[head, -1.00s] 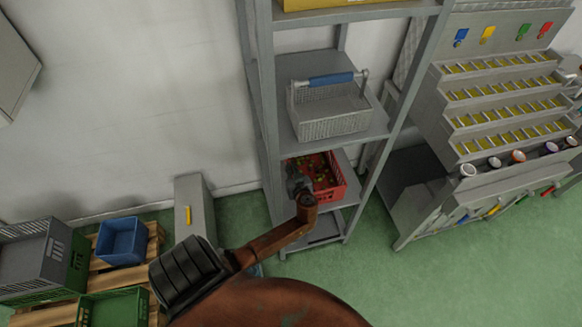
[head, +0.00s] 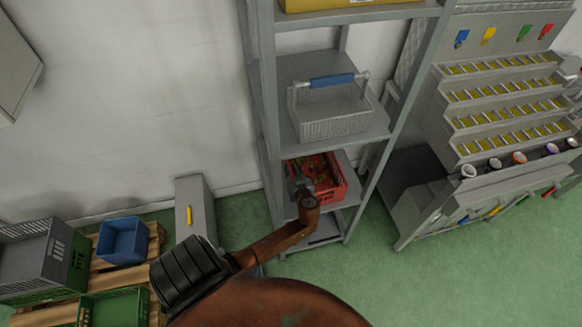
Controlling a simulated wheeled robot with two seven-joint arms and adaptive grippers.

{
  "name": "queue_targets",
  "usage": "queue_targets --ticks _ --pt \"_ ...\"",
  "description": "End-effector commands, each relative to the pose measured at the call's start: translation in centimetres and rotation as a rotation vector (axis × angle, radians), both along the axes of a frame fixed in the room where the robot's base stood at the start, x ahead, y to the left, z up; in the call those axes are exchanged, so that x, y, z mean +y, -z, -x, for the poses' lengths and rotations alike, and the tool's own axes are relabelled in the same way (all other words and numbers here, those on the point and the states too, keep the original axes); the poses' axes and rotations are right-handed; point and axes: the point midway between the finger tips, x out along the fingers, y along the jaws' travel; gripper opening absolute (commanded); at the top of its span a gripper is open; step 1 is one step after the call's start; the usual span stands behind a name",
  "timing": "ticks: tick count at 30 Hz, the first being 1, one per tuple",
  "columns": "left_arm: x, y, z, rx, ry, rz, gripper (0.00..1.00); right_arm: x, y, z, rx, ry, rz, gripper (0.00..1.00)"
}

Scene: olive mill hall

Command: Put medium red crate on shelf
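The red crate (head: 335,192) sits on a lower shelf (head: 347,165) of the grey metal rack, with small dark and yellowish things inside. My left gripper (head: 302,182) is at the crate's left part, seen from above and behind. My brown arm hides part of the crate's near left side. The fingers are small and dark, so I cannot see whether they are open, shut or touching the crate. My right gripper is not in view.
A wire basket with a blue handle (head: 332,80) stands on the shelf above, and a yellow crate (head: 330,4) is higher up. A grey cabinet (head: 205,210), a pallet with blue (head: 123,240) and green crates, and a stepped rack (head: 500,100) stand nearby.

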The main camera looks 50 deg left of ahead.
Motion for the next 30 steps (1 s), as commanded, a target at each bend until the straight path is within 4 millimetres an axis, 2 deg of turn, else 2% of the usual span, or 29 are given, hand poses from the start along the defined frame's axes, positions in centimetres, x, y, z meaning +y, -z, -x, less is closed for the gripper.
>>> queue_targets --ticks 9,15,21,30 --pt "-5.6 -2.3 3.0 0.000 0.001 0.005 0.22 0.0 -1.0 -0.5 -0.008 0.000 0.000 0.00" --pt "-8.1 -3.3 4.4 -0.001 0.000 0.004 0.22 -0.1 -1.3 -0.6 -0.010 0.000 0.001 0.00" --pt "-9.0 -3.8 4.9 0.000 0.000 0.001 0.22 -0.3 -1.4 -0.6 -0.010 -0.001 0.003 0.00" --pt "-9.1 -3.8 4.9 0.000 0.000 0.001 0.22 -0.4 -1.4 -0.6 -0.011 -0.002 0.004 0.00"
